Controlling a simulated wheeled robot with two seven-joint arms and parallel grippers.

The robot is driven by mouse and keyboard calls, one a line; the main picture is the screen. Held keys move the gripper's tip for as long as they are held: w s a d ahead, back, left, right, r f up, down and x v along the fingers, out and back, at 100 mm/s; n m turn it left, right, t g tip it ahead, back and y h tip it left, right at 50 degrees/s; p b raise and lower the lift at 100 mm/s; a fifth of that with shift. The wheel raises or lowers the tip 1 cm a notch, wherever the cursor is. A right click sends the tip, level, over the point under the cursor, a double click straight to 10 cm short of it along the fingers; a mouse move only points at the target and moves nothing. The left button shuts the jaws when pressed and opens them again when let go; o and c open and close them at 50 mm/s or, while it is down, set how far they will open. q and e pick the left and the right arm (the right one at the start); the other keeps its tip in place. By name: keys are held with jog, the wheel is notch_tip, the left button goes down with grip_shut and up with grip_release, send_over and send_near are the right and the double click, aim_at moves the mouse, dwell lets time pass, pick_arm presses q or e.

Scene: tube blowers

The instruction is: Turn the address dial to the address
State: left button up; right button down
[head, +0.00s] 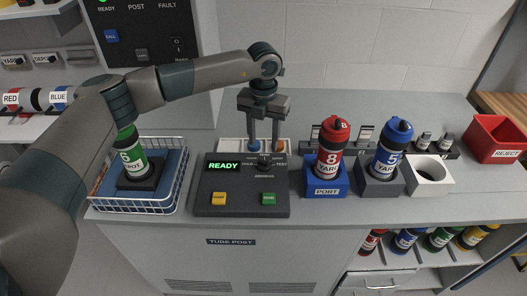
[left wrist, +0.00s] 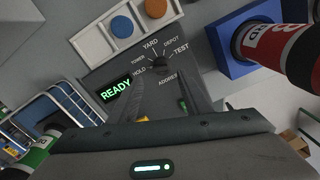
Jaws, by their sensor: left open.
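The address dial (left wrist: 158,64) is a dark knob on the grey control panel, ringed by the labels HOLD, TOWER, YARD, DEPOT and TEST. I cannot tell which label it points to. In the head view the panel (head: 240,206) has a green READY display (head: 223,166), and my left gripper mostly hides the dial. My left gripper (head: 264,147) points down over the panel's back part, open, its fingers apart. In the left wrist view its fingers (left wrist: 163,82) reach toward the dial from either side; contact cannot be told. My right gripper is not in view.
A red tube (head: 331,150) marked 8 YARD stands in the blue PORT holder (head: 326,191). A blue tube (head: 390,150) marked 5 stands right of it. A green tube (head: 131,158) stands in a wire basket (head: 180,190) at left. A red REJECT bin (head: 497,137) is far right.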

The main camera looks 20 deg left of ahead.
aim_at(264, 161)
pick_arm(q)
notch_tip(264, 161, down, 5)
jog(key=shift+f+p, duration=0.2)
jog(key=shift+p, duration=0.6)
jog(key=shift+f, duration=0.85)
jog(key=c, duration=1)
